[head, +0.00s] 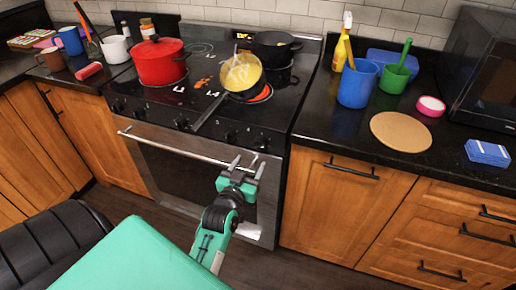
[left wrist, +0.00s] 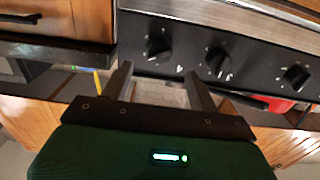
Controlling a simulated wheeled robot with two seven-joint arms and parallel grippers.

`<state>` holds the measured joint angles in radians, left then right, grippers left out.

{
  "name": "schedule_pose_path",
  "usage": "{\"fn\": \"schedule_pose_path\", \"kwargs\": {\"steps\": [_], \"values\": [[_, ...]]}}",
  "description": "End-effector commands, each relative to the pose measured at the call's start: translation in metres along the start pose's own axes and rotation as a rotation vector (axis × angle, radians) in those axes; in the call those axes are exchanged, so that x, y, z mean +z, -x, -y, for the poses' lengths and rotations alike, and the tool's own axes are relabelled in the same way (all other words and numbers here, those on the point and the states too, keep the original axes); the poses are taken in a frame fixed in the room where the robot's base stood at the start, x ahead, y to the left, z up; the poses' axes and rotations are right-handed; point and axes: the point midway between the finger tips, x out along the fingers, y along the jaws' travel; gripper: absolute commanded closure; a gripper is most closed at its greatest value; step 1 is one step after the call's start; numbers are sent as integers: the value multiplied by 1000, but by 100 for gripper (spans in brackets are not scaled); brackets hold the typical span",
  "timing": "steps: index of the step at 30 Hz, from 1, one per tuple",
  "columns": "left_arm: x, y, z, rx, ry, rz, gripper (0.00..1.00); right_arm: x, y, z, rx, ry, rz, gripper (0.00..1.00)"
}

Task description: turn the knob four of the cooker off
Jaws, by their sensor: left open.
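The cooker (head: 196,95) has a row of black knobs on its front panel. One knob (head: 228,138) is fourth from the left; I cannot tell for sure which is knob four or read its setting. The rightmost knob (head: 262,143) stands beside it. In the left wrist view, three knobs show: a left one (left wrist: 158,45), a middle one (left wrist: 218,60) and a right one (left wrist: 295,77). My left gripper (head: 246,163) is open and empty, in front of the oven handle, below the right-hand knobs, apart from them. My right gripper is out of view.
A red pot (head: 159,63) and a black pot (head: 274,48) stand behind. The oven handle (head: 180,147) crosses below the knobs. The right counter holds a blue cup (head: 357,84) and a round board (head: 401,131).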

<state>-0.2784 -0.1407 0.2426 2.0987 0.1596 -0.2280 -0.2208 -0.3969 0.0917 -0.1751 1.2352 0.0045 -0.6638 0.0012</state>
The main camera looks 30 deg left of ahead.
Motion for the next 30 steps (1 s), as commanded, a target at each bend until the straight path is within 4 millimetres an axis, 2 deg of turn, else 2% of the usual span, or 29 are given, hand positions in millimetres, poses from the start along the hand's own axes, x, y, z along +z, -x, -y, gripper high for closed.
{"fn": "schedule_pose_path", "kwargs": {"steps": [6,12,18,27,30], "values": [[-1,-39,0,0,0,-2,40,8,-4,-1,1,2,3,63],[0,-65,0,1,1,0,40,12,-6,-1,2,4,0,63],[0,-77,0,0,0,1,40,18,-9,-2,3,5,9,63],[0,-78,0,0,0,1,40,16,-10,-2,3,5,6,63],[0,-78,0,0,0,1,59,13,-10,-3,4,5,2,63]]}}
